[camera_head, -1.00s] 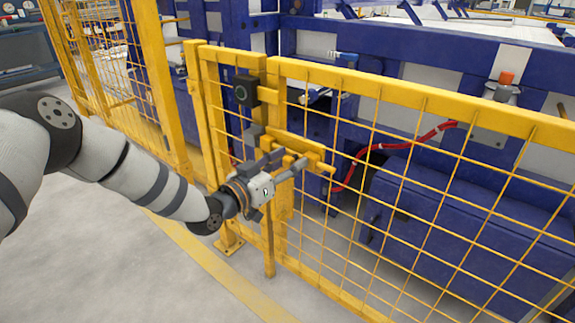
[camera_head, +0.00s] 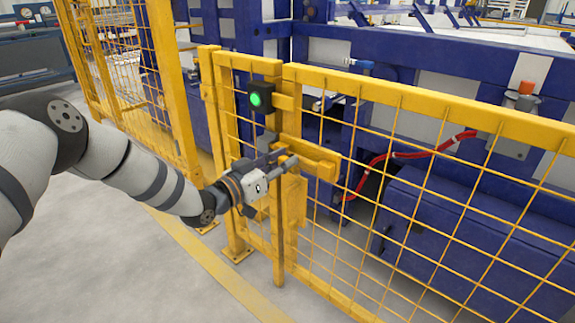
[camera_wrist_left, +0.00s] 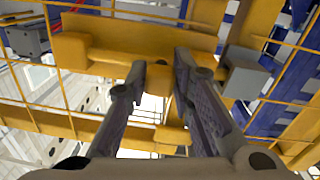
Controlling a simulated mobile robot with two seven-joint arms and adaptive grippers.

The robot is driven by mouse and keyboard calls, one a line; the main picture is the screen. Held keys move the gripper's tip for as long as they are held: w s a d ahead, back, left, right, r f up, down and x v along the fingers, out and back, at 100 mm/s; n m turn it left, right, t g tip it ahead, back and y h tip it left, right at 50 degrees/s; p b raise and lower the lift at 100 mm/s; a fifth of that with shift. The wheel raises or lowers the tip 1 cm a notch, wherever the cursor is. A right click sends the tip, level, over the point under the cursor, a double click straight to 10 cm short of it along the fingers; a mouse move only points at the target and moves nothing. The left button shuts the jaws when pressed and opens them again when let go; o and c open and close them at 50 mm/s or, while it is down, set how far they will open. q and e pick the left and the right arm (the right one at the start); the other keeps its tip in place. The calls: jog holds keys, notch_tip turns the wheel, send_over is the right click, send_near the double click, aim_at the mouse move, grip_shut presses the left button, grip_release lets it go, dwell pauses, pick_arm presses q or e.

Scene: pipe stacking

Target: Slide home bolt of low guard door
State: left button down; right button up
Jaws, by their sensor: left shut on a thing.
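The low guard door (camera_head: 420,190) is a yellow mesh panel, standing in line with the yellow post (camera_head: 237,190) on its left. The yellow bolt housing (camera_head: 316,161) is at the door's left edge, with no rod end standing out on its right. My left gripper (camera_head: 281,162) is at the left part of the housing, shut on the bolt's handle (camera_wrist_left: 161,76). The handle is mostly hidden between the fingers. The left wrist view shows the yellow bolt bar (camera_wrist_left: 120,45) crossing beyond the fingertips (camera_wrist_left: 165,66) and a grey block (camera_wrist_left: 245,78) at right. My right gripper is not in view.
A black box with a lit green lamp (camera_head: 256,99) sits on the post above the bolt. Blue machinery (camera_head: 430,225) and a red hose (camera_head: 400,155) are behind the mesh. The grey floor (camera_head: 130,265) in front is clear, with a yellow line.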

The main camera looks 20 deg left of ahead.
pick_arm(q)
jog(key=shift+a+r, duration=0.1)
jog(key=shift+a, duration=0.15)
jog(key=c, duration=1.4)
grip_release()
jog(key=shift+a, duration=0.1)
jog(key=shift+o, duration=0.2)
jog(key=v, duration=1.2)
